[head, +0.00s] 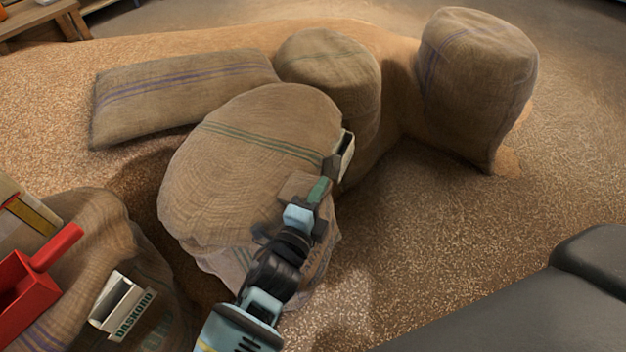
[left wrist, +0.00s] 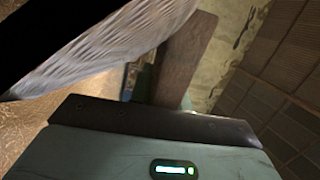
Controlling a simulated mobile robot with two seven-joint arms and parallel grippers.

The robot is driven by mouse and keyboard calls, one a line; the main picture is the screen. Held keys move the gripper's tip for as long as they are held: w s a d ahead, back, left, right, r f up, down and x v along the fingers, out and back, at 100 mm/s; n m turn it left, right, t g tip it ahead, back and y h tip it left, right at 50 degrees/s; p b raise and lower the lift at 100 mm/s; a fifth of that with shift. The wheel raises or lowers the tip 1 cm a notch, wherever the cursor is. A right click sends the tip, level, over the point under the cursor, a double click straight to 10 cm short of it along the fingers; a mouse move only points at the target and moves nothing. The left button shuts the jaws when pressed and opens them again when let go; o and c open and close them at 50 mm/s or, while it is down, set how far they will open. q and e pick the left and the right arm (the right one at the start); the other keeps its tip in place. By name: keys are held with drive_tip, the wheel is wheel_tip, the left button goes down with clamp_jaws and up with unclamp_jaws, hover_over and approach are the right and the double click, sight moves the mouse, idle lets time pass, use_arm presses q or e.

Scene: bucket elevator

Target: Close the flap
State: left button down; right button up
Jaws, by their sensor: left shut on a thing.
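My left gripper (head: 318,188) reaches in from the bottom of the head view, in front of the big sack in the middle. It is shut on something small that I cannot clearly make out. A pale-faced piece with a dark frame (head: 345,157) shows just beyond the fingers, and I cannot tell whether the fingers touch it. In the left wrist view a brown flat piece (left wrist: 187,58) stands up beyond the dark palm edge. A pale, streaked surface (left wrist: 95,55) lies at upper left there. I cannot pick out the flap with certainty. My right gripper is not in view.
A large burlap sack (head: 250,150) stands by my left arm, with more sacks (head: 330,75), (head: 475,75), (head: 180,90) behind it on loose grain. A red scoop (head: 30,285) and a pale metal piece (head: 120,300) are at lower left. Open grain floor (head: 430,240) lies to the right.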

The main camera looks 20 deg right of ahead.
use_arm(q)
wheel_tip(320, 180, down, 3)
drive_tip(key=shift+f+m+b, duration=0.1)
drive_tip(key=shift+m+b, duration=0.4)
drive_tip(key=shift+b, duration=0.35)
drive_tip(key=shift+s+f, duration=0.1)
drive_tip(key=shift+f, duration=0.05)
drive_tip(key=c, duration=1.3)
unclamp_jaws()
drive_tip(key=shift+f, duration=0.1)
drive_tip(key=p+v, duration=0.1)
drive_tip(key=v, duration=0.6)
drive_tip(key=shift+s+a, duration=0.3)
